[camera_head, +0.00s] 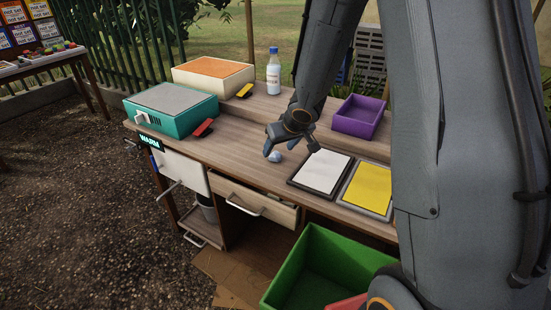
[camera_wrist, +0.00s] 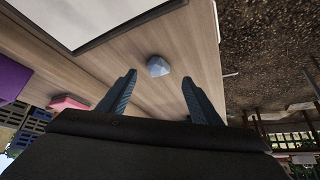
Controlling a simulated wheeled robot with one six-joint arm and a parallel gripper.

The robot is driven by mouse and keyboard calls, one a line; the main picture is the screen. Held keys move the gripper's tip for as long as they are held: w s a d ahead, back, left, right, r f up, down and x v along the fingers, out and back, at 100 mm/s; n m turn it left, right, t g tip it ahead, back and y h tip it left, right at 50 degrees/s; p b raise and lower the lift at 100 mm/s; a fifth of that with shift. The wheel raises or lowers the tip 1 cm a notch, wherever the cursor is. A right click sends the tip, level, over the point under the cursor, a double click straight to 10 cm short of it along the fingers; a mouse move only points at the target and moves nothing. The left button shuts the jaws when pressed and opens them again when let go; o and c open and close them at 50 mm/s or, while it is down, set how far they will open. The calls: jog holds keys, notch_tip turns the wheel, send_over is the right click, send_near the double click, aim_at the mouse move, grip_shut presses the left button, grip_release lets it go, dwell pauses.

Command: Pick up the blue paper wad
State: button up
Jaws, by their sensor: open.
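The blue paper wad (camera_head: 275,156) is a small, crumpled, light blue lump on the wooden counter, left of the white board. In the wrist view the wad (camera_wrist: 158,66) lies on bare wood beyond my fingertips, roughly centred between them. My gripper (camera_head: 288,146) is low over the counter close to the wad, with its fingers pointing down. In the wrist view my gripper (camera_wrist: 160,82) is open, its two fingers spread apart with nothing between them. The wad looks apart from both fingers.
A white board (camera_head: 320,172) and a yellow board (camera_head: 368,189) lie right of the wad. A purple bin (camera_head: 359,117), a bottle (camera_head: 273,72), a teal box (camera_head: 171,112) and an orange-topped box (camera_head: 213,77) stand farther back. A drawer (camera_head: 253,203) stands partly open below. A green crate (camera_head: 322,262) is in front.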

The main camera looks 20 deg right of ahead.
aim_at(276, 154)
jog(key=x, duration=0.1)
jog(key=b+x, duration=0.1)
jog(key=x, duration=0.1)
jog(key=b+x, duration=0.1)
jog(key=x, duration=0.1)
jog(key=shift+w+d+f, duration=0.1)
jog(key=shift+d+f, duration=0.05)
jog(key=shift+d, duration=0.05)
jog(key=c, duration=1.1)
